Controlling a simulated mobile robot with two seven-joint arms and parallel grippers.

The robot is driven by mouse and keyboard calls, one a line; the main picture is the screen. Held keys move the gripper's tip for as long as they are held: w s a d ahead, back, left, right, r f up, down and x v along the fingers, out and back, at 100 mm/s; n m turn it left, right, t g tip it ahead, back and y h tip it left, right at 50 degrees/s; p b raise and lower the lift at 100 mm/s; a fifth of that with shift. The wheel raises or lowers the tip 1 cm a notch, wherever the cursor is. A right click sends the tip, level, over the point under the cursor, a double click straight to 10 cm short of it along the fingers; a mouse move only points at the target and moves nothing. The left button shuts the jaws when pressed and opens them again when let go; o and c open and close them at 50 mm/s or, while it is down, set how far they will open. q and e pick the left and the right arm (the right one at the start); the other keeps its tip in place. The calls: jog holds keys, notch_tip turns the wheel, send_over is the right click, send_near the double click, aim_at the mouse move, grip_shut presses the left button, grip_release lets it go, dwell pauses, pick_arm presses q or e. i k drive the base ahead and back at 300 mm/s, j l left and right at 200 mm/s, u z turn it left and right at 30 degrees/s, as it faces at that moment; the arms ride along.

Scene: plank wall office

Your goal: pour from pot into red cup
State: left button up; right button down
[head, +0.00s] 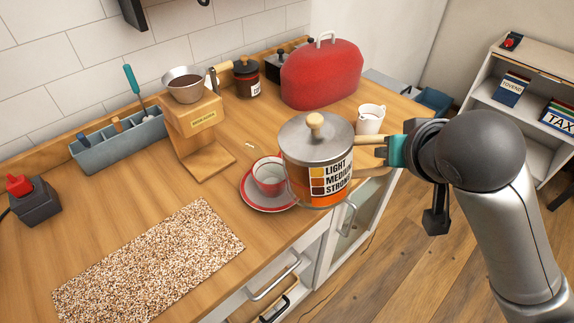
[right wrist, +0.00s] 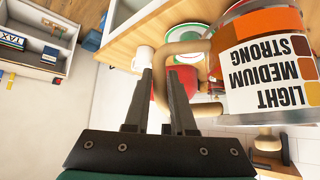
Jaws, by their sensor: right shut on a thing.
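The pot (head: 317,170) is a silver and orange canister with a lid, a wooden knob and a LIGHT MEDIUM STRONG label. It is upright at the counter's front edge; its height above the counter is hard to judge. My right gripper (head: 378,154) is shut on its wooden handle, which also shows between the fingers (right wrist: 160,95) in the right wrist view. The red cup (head: 268,177), pale inside, stands on a red-rimmed saucer (head: 257,200) just left of the pot. The pot hides the right side of the cup and saucer. My left gripper is not in view.
A wooden dripper stand (head: 195,125) with a metal cone is behind the cup to the left. A white mug (head: 370,119), red bread box (head: 322,76) and dark jar (head: 247,78) stand behind. A speckled mat (head: 150,262) lies front left, and a blue-grey caddy (head: 118,142) stands by the wall.

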aim_at(270, 185)
jog(key=l, duration=0.45)
jog(key=i+l, duration=0.15)
jog(key=l, duration=0.75)
jog(key=i+l+u, duration=0.1)
jog(key=u, duration=1.35)
